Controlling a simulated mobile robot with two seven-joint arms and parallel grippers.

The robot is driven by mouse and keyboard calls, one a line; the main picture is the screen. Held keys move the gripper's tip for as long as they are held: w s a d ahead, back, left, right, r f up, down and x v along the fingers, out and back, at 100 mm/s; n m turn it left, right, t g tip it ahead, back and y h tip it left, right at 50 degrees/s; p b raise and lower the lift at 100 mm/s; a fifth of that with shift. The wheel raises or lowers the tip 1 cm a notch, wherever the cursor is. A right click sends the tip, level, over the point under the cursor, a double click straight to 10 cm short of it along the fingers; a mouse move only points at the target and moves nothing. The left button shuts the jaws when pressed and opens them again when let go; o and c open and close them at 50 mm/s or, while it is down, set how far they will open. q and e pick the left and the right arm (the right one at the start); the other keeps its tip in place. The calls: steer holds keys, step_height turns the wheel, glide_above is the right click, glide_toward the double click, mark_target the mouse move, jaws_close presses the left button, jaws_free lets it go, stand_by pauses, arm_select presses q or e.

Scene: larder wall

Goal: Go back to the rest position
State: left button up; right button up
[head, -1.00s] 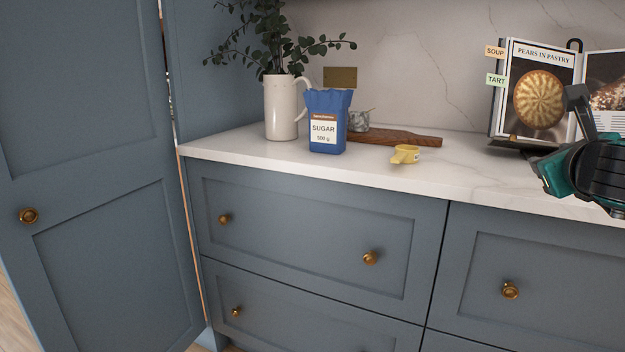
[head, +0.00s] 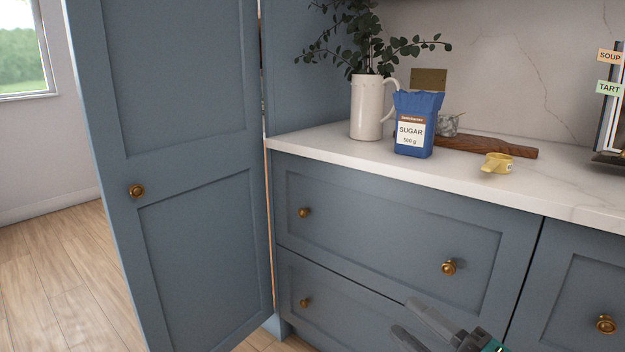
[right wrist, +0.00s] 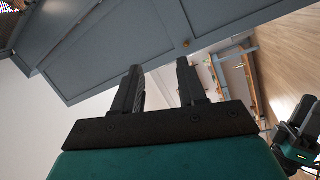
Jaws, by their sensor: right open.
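My right gripper (head: 403,317) comes in at the bottom of the head view, in front of the drawer fronts and below the counter. Its two fingers are apart with nothing between them. In the right wrist view the same gripper (right wrist: 159,68) shows both fingers spread and empty. A dark and teal part of my own body shows at the right edge of the right wrist view. My left gripper does not show in the head view.
A blue sugar bag (head: 415,125), a yellow scoop (head: 497,164), a wooden board (head: 490,147) and a white jug (head: 367,107) with leafy stems stand on the counter (head: 335,147). A tall blue door (head: 185,150) stands open at left. Wooden floor (head: 60,270) is clear beyond it.

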steer(key=s+f+m+g+h, duration=0.2)
steer(key=s+f+m+h, duration=0.2)
steer(key=f+m, duration=0.55)
steer(key=s+f+m+g+h, duration=0.3)
steer(key=s+f+m+h, duration=0.15)
steer(key=f+m, duration=0.55)
arm_select(q)
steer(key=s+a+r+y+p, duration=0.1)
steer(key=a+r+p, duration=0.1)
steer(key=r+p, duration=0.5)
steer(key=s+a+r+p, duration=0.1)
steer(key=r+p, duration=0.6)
steer(key=p, duration=0.8)
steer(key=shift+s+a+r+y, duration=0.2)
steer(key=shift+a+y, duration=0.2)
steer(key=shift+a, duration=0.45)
arm_select(e)
steer(key=s+d+r, duration=0.1)
steer(key=d+r, duration=0.1)
steer(key=r, duration=0.4)
steer(key=s+d+r+h, duration=0.1)
steer(key=r, duration=0.6)
steer(key=shift+s+d+n, duration=0.35)
steer(key=shift+f+h, duration=0.1)
steer(key=shift+h, duration=0.15)
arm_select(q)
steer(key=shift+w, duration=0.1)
